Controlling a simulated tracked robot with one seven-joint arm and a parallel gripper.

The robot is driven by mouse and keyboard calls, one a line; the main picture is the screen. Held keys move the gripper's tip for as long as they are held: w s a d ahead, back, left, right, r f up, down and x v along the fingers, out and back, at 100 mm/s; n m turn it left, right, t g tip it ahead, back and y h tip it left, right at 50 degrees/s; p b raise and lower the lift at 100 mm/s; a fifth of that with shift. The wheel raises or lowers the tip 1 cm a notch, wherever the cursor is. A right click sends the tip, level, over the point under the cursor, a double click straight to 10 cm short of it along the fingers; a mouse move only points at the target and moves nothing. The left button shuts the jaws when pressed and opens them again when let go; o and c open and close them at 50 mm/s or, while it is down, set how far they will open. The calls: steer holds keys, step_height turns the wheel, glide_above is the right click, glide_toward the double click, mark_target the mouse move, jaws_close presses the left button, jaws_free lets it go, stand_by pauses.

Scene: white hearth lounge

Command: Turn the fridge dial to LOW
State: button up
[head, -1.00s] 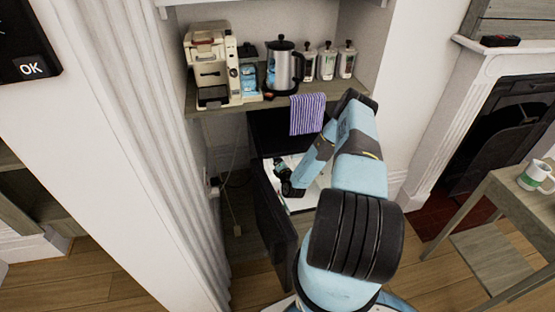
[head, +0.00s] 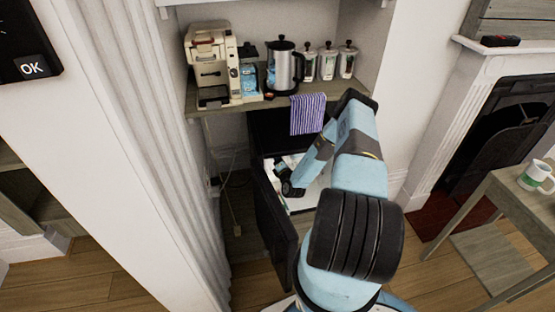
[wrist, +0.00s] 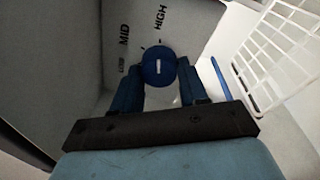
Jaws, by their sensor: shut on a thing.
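The blue fridge dial (wrist: 158,60) sits on the fridge's inner wall in the wrist view, with a short white mark on its face. The marks LOW (wrist: 122,66), MID (wrist: 124,35) and HIGH (wrist: 160,17) are printed around it. The white mark looks roughly upright in the picture; which label it points at I cannot tell for sure. My gripper (wrist: 159,76) is shut on the dial, one blue finger on each side. In the head view the fridge (head: 312,198) stands open under the counter, my arm reaching inside; the dial is hidden there.
The dark fridge door (head: 275,215) stands open left of my arm. A white wire rack (wrist: 285,50) is right of the dial. The counter (head: 225,108) above holds a coffee machine (head: 208,70), a kettle (head: 284,68) and jars. A striped towel (head: 307,114) hangs from its edge.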

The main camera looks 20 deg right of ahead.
steer(key=shift+d, duration=0.1)
steer(key=n, duration=0.6)
steer(key=n+g+h, duration=0.1)
steer(key=n, duration=0.5)
steer(key=n+h, duration=0.1)
steer(key=n, duration=0.5)
steer(key=shift+s+a+g, duration=0.1)
steer(key=shift+a+g, duration=0.15)
steer(key=shift+g, duration=0.15)
stand_by(0.5)
steer(key=o, duration=1.1)
steer(key=shift+d, duration=0.1)
steer(key=shift+c, duration=0.2)
steer(key=shift+h, duration=0.3)
